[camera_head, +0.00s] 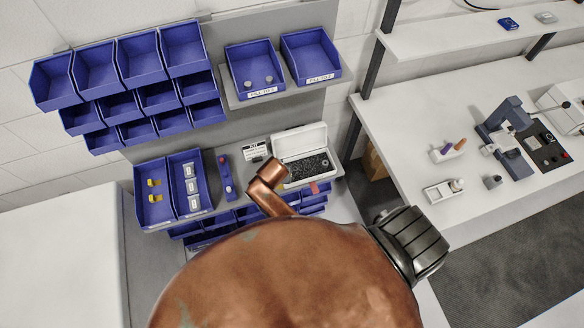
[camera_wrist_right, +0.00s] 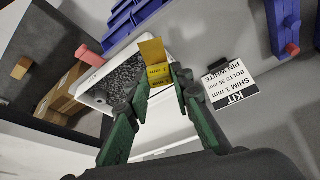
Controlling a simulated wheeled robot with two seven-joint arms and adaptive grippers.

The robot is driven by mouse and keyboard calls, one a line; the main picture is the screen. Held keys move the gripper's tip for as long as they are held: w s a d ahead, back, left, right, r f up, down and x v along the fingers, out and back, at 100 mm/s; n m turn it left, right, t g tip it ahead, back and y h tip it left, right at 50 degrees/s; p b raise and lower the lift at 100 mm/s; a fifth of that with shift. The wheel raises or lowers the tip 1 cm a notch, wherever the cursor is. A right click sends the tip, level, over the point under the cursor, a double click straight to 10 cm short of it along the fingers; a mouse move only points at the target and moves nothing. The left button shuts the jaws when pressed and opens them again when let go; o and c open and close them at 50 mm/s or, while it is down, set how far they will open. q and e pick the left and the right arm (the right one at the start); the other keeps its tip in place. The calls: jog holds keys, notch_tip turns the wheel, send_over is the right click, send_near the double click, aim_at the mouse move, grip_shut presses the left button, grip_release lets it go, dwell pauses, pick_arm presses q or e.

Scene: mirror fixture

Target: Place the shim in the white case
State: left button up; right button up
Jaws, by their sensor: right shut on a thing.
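The yellow shim (camera_wrist_right: 152,50), marked 1 mm, is between the fingertips of my right gripper (camera_wrist_right: 158,80) in the right wrist view. The gripper's green fingers are shut on it. The white case (camera_wrist_right: 90,101) lies behind the shim in that view, with a dark speckled lining. I cannot tell whether the shim touches the case. In the head view the open white case (camera_head: 301,138) stands on the shelf with its lid raised. A large copper-coloured part fills the lower middle there, and my right gripper is not visible behind it. My left gripper is in neither view.
A kit card (camera_head: 255,150) stands left of the case. Blue bins hold yellow pieces (camera_head: 155,183) and white-labelled pieces (camera_head: 191,186). A red peg-like piece (camera_wrist_right: 90,55) is at the case's edge. More bins hang above. A bench with tools is at right.

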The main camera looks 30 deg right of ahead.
jog(key=w+d+f, duration=0.3)
jog(key=f, duration=0.1)
jog(key=w+d+f+p, duration=0.1)
jog(key=w+d+f, duration=0.2)
jog(key=w+d, duration=0.1)
jog(key=shift+d+f, duration=0.3)
jog(key=shift+f, duration=0.1)
notch_tip(320, 180, down, 3)
jog(key=shift+d+p, duration=0.15)
jog(key=shift+p, duration=0.35)
jog(key=shift+f, duration=0.3)
jog(key=shift+f, duration=0.1)
jog(key=o, duration=0.6)
jog(key=shift+c, duration=0.2)
jog(key=v, duration=1.2)
jog(key=shift+r, duration=0.2)
jog(key=shift+w, duration=0.1)
